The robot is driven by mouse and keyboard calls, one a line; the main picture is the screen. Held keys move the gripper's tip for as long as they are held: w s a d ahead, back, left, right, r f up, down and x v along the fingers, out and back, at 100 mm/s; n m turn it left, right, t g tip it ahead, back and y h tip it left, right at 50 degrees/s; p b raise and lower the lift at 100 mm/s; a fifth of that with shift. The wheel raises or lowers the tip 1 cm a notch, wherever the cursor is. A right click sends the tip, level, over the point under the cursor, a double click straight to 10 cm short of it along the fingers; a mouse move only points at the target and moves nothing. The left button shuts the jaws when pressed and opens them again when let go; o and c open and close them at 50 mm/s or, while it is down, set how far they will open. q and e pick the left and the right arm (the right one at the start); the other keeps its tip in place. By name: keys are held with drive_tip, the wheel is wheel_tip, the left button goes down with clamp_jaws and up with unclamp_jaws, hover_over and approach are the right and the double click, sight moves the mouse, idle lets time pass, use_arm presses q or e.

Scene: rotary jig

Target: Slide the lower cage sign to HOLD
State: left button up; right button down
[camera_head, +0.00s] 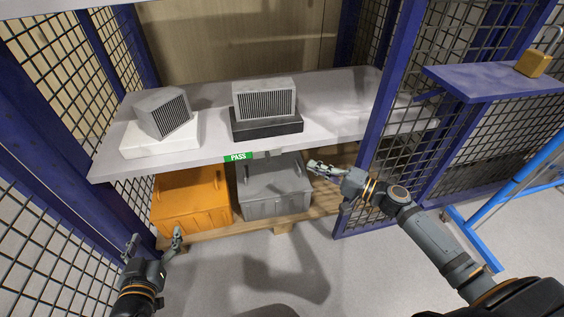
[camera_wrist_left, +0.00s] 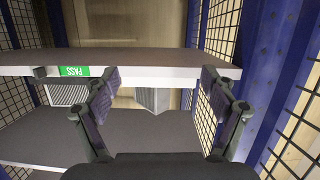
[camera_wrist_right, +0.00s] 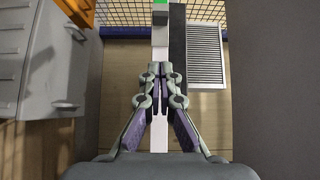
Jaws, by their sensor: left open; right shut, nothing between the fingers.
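The sign shows a green PASS face (camera_head: 238,157) on the front edge of the lower shelf, with a grey piece just right of it. It also shows upside down in the left wrist view (camera_wrist_left: 75,71), and a bit of green is at the top of the right wrist view (camera_wrist_right: 160,4). No HOLD word is visible. My right gripper (camera_head: 312,165) is shut and empty, to the right of the sign near the shelf edge and apart from the green face. My left gripper (camera_head: 155,238) is open and empty, low at the left in front of the orange case.
The shelf (camera_head: 345,112) bears two finned grey units, one on a white base (camera_head: 160,140), one on a black base (camera_head: 268,124). Below stand an orange case (camera_head: 190,200) and a grey case (camera_head: 273,190). A blue mesh door (camera_head: 385,150) stands open at right, beside my right arm.

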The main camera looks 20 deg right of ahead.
sight(279, 151)
drive_tip(key=x, duration=0.6)
drive_tip(key=shift+w+a+r+b, duration=0.1)
drive_tip(key=shift+w+a+b, duration=0.15)
drive_tip(key=shift+b, duration=0.15)
use_arm(q)
wheel_tip(279, 151, up, 8)
drive_tip(key=w+t, duration=0.2)
drive_tip(key=t, duration=0.1)
drive_tip(key=shift+a+f+t, duration=0.15)
drive_tip(key=shift+f+t, duration=0.05)
drive_tip(key=shift+t, duration=0.1)
use_arm(e)
drive_tip(key=a, duration=0.4)
drive_tip(key=shift+w+a, duration=0.1)
drive_tip(key=shift+w, duration=0.1)
